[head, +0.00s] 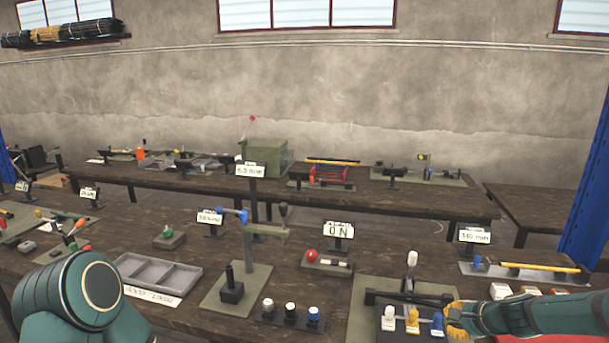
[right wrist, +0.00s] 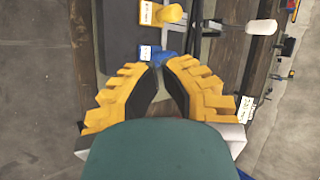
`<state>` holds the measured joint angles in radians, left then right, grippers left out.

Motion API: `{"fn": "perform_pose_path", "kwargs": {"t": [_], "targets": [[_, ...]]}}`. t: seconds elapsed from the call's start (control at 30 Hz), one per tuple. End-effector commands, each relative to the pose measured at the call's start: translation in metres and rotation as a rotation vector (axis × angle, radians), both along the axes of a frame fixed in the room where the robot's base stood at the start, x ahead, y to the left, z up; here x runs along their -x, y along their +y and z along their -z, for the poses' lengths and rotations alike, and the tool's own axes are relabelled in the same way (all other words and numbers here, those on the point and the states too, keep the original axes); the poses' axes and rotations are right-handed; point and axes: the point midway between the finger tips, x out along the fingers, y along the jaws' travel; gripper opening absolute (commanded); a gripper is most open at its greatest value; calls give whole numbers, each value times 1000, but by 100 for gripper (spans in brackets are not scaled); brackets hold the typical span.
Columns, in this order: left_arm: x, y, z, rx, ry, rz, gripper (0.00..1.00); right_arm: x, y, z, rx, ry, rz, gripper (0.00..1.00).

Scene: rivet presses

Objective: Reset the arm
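My right gripper (head: 456,322) reaches in from the lower right, with its yellow fingers beside a blue knob (head: 437,321) on the near press stand. In the right wrist view the fingertips (right wrist: 161,68) lean close together right at the blue knob (right wrist: 160,57); whether they pinch it is unclear. On the same stand are a yellow knob (head: 413,316), a white knob (head: 389,314) and a dark lever arm (head: 400,298) with an upright white handle (head: 411,258). The yellow knob (right wrist: 170,13) and white handle (right wrist: 261,27) also show in the wrist view. My left gripper is out of view.
A grey divided tray (head: 160,273), a press with a blue-ended arm (head: 265,231) and a stand with black, white and blue knobs (head: 290,319) stand on the near table.

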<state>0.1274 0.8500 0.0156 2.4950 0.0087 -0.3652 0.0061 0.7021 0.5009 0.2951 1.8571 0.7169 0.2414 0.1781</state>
Motion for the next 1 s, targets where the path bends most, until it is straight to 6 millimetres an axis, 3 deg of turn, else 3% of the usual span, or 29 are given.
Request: {"fn": "perform_pose_path", "kwargs": {"t": [0.03, 0.2, 0.4, 0.6, 0.87, 1.0], "targets": [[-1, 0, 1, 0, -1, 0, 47, 11, 20, 29, 21, 46, -52, 0], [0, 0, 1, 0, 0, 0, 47, 63, 80, 112, 133, 169, -259, 0], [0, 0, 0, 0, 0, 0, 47, 148, 151, 188, 256, 260, -576, 0], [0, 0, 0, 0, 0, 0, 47, 226, 199, 224, 322, 280, -850, 0], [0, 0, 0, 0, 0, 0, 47, 311, 239, 238, 346, 256, -1138, 0], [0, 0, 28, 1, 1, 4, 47, 293, 241, 255, 384, 213, -1148, 0]]}}
